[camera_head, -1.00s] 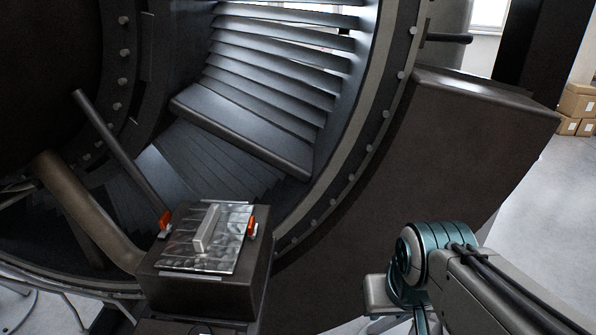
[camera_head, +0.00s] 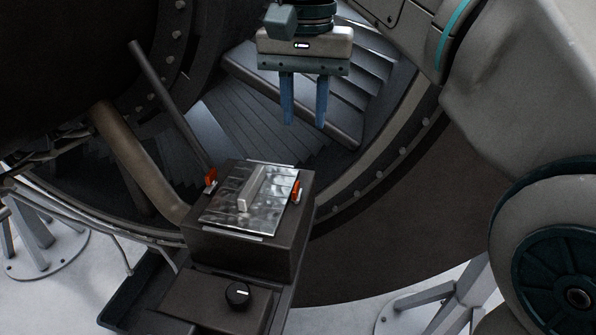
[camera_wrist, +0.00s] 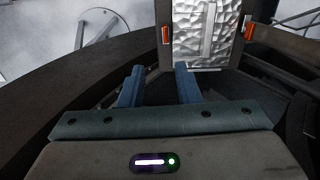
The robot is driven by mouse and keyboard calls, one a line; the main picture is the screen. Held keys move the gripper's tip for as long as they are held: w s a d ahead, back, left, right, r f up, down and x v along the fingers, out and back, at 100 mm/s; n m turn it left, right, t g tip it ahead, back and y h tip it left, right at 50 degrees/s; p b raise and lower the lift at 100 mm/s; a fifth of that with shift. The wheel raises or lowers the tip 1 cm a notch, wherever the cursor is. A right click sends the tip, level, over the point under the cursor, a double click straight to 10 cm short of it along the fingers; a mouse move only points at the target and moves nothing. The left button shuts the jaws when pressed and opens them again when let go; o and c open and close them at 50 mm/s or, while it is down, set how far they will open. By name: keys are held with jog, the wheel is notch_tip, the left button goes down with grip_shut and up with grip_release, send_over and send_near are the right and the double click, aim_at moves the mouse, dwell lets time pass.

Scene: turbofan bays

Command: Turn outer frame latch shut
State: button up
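Two orange latches sit at the sides of a shiny metal cover (camera_head: 222,207) on a dark box. One is the left latch (camera_head: 210,180), the other the right latch (camera_head: 295,191). I cannot tell which is the outer frame latch. In the wrist view they show beyond my fingers, one near the middle (camera_wrist: 165,34) and one at the right (camera_wrist: 249,31). My gripper (camera_head: 304,122) hangs above and behind the box in the head view, fingers down, apart and empty. It touches neither latch.
A pale bar handle (camera_head: 254,186) crosses the cover. A black knob (camera_head: 238,294) sits on a lower ledge in front of the box. A dark rod (camera_head: 170,105) and a brown pipe (camera_head: 135,160) rise at the left. The large round engine frame curves behind.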

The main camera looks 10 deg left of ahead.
aim_at(296, 186)
jog(key=f, duration=0.8)
jog(key=a+f+b, duration=0.1)
jog(key=f, duration=0.3)
jog(key=shift+s+a+f, duration=0.1)
jog(key=shift+s+f, duration=0.1)
jog(key=shift+f, duration=0.15)
grip_shut()
